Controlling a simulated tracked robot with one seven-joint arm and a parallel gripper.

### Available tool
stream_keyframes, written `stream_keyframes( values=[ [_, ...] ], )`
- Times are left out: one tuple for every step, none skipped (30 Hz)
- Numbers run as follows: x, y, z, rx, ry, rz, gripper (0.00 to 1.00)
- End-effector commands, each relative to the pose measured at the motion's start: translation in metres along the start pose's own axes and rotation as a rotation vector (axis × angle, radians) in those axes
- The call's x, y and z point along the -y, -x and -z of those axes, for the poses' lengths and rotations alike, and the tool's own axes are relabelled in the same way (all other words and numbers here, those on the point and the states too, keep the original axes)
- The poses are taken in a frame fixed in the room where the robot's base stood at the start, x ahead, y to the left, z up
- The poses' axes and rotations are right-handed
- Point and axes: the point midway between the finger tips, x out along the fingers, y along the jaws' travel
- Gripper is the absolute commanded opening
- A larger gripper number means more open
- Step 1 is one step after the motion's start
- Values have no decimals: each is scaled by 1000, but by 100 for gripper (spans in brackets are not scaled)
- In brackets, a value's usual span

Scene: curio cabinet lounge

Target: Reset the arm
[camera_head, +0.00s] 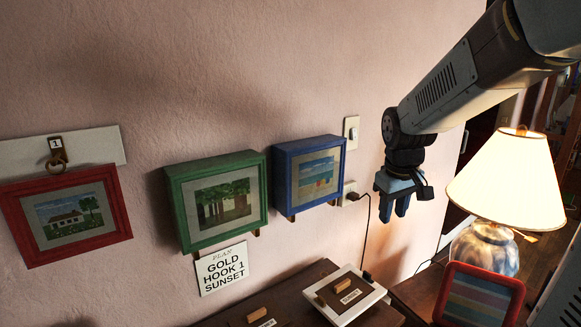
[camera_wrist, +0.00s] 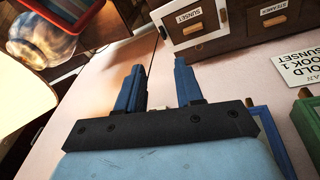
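My gripper (camera_head: 393,208) hangs from the arm in front of the pink wall, right of the blue-framed picture and left of the lamp, fingers pointing down. In the wrist view the two blue fingers (camera_wrist: 160,68) stand apart with nothing between them. The gripper is open and touches nothing that I can see. My arm reaches in from the upper right of the head view.
A lit lamp (camera_head: 505,180) and a red-framed striped picture (camera_head: 478,297) stand at right. Red (camera_head: 122,208), green (camera_head: 182,215) and blue (camera_head: 281,178) framed pictures are along the wall. A plan card (camera_head: 221,268) and labelled drawers (camera_wrist: 272,25) are below.

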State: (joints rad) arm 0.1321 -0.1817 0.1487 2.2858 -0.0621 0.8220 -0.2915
Motion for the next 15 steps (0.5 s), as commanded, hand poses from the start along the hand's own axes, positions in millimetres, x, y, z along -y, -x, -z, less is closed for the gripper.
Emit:
stream_keyframes(
  values=[
    [3, 11, -8, -20, -21, -8, 36],
    [4, 17, -13, -29, -34, -11, 36],
    [6, 24, -19, -41, -51, -14, 36],
    [8, 29, -24, -52, -65, -17, 36],
    [10, 34, -29, -62, -78, -19, 36],
    [12, 40, -36, -75, -97, -21, 36],
    [13, 45, -41, -85, -111, -22, 36],
    [15, 49, -46, -96, -123, -24, 36],
    [17, 55, -53, -109, -141, -25, 36],
    [19, 59, -58, -119, -154, -25, 36],
    [20, 63, -64, -129, -167, -25, 36],
    [22, 68, -71, -144, -186, -24, 36],
    [24, 72, -76, -155, -199, -23, 36],
    [26, 75, -82, -165, -212, -21, 36],
    [29, 79, -88, -180, -229, -19, 36]
  ],
)
